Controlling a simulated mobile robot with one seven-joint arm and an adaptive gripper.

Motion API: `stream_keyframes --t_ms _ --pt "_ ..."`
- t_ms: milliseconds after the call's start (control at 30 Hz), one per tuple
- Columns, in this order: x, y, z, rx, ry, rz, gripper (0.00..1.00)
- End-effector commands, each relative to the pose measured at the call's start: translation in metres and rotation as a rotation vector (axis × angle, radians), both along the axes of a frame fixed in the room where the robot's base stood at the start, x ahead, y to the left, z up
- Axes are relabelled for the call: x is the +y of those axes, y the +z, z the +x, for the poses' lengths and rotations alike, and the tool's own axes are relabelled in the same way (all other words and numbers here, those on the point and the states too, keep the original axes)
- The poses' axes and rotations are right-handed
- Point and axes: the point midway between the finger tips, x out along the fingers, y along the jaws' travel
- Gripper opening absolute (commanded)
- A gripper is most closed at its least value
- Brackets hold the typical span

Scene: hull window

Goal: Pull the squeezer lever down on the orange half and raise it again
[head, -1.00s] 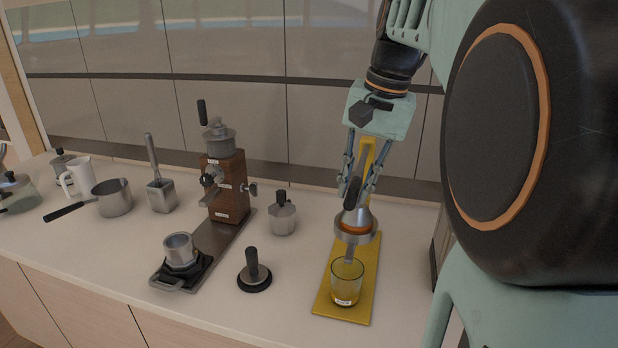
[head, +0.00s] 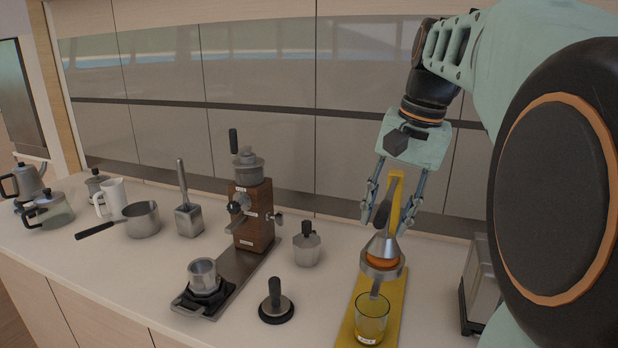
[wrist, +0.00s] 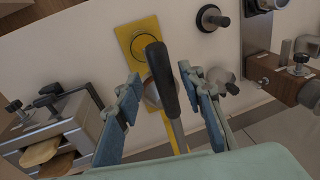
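The squeezer is a yellow stand (head: 396,190) with a metal cone (head: 383,247) and a black-handled lever (head: 383,212). The orange half (head: 383,262) shows as a band under the cone, which looks in contact with it or very close. A glass (head: 371,318) stands below on the yellow base. My gripper (head: 386,222) is open, pointing down, with one finger on each side of the lever handle. In the wrist view the handle (wrist: 162,80) lies between the spread fingers (wrist: 160,78), with gaps on both sides. The cone and orange are mostly hidden there by the handle.
A grinder (head: 250,215), a moka pot (head: 307,245) and a tamper (head: 276,300) stand left of the squeezer. A metal box-like appliance (head: 480,285) is close on its right. Pots and a mug stand farther left. The back wall is close behind.

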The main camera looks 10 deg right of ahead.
Motion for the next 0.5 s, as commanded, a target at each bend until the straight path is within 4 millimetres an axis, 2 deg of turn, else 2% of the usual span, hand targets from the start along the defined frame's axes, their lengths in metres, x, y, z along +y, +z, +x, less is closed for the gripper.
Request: stream_keyframes --t_ms 300,500 --pt "-0.008 0.062 -0.011 -0.004 -0.001 -0.003 0.36" --pt "-0.011 0.088 -0.016 -0.002 0.0 -0.001 0.36"
